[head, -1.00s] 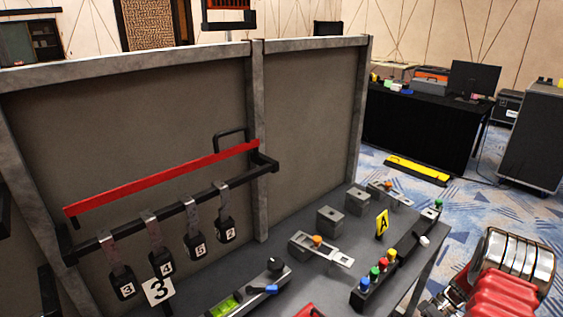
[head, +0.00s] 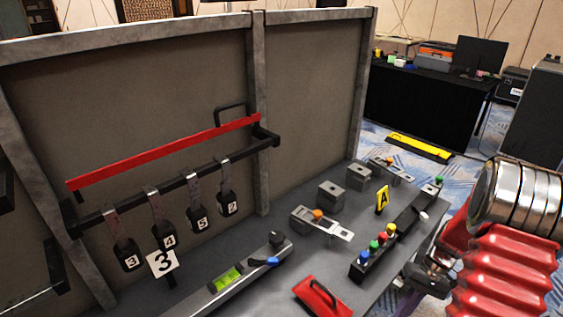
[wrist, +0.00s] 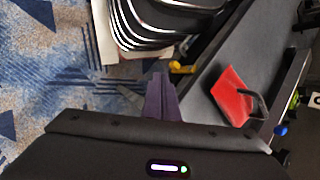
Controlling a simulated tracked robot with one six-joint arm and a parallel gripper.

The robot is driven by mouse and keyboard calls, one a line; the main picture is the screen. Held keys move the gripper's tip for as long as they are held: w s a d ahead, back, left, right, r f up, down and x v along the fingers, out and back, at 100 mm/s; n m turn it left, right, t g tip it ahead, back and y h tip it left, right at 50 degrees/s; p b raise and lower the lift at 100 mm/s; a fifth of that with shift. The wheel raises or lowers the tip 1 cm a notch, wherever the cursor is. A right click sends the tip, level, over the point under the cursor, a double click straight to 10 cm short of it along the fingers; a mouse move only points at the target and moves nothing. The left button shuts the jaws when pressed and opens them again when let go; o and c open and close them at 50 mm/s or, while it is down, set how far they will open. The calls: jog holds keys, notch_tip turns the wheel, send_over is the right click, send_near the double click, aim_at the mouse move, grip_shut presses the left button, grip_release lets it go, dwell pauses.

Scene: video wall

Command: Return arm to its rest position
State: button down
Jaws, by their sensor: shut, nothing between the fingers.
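My gripper (wrist: 161,95) shows in the wrist view as dark purplish fingers, closed together with nothing between them. It points over the strip of floor beside the grey worktable, clear of the things on the table. In the head view my arm, with red bellows and chrome rings, fills the lower right. The gripper's fingertips cannot be made out clearly there.
Numbered tags hang from a black rail (head: 165,188). Patterned carpet lies beyond.

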jog(key=s+a+r+t+h, duration=0.2)
jog(key=a+r, duration=0.4)
jog(key=r, duration=0.3)
jog(key=s+a+r+n+t+h, duration=0.1)
jog(key=s+a+r+t, duration=0.2)
jog(key=a+r, duration=0.4)
jog(key=s+a+r+n+t+h, duration=0.1)
jog(key=s+a+r+t+h, duration=0.1)
jog(key=a+r, duration=0.5)
notch_tip(320, 180, up, 6)
jog(key=shift+s+a+r+t+h, duration=0.25)
jog(key=shift+s+t, duration=0.35)
jog(key=shift+t, duration=0.3)
jog(key=shift+d, duration=0.1)
